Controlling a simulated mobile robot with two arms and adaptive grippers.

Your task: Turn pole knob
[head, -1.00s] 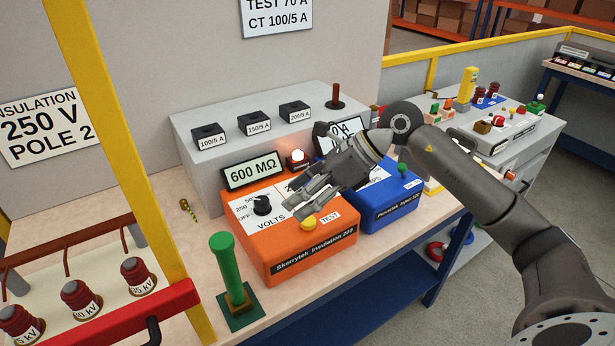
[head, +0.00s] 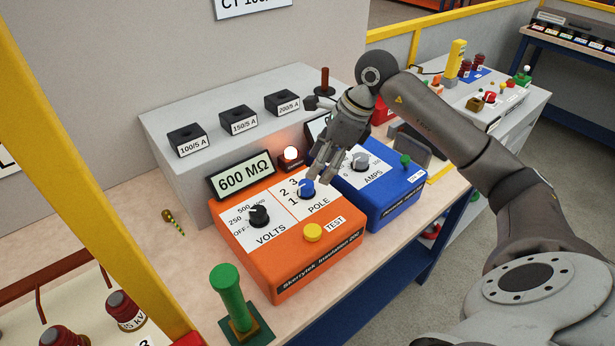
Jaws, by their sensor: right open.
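The orange insulation tester (head: 290,262) sits on the bench, its display (head: 241,177) reading 600 MΩ. Its blue pole knob (head: 307,188) is on the white panel marked 1, 2, 3 and POLE. The black volts knob (head: 259,216) is left of it and the yellow TEST button (head: 313,232) is in front. My right gripper (head: 320,178) is open, with its fingertips pointing down just above and beside the pole knob. I cannot tell whether they touch it. The knob's pointer is too small to read surely. My left gripper is out of view.
The blue tester with an AMPS knob (head: 360,162) stands right beside the orange one. A grey step (head: 185,165) with black blocks is behind. A green post (head: 229,295) stands at the front, and a yellow upright (head: 95,170) crosses the left side.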

